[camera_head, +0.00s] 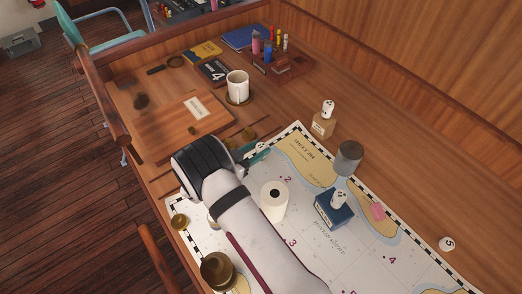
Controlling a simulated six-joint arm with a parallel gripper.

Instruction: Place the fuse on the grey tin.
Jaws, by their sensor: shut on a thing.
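My gripper (256,154) is at the upper edge of the chart, left of the grey tin. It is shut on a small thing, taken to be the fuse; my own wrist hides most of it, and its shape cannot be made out. The grey tin (348,160) is a short upright cylinder on the chart's upper right edge. Its flat top is bare. My gripper and the tin are clearly apart.
A tan box (322,127) and a blue box (333,213) each carry a small white piece. A white roll (274,203) stands beside my arm. A pink block (377,211) lies right of the blue box. A white mug (237,85) stands beyond my gripper.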

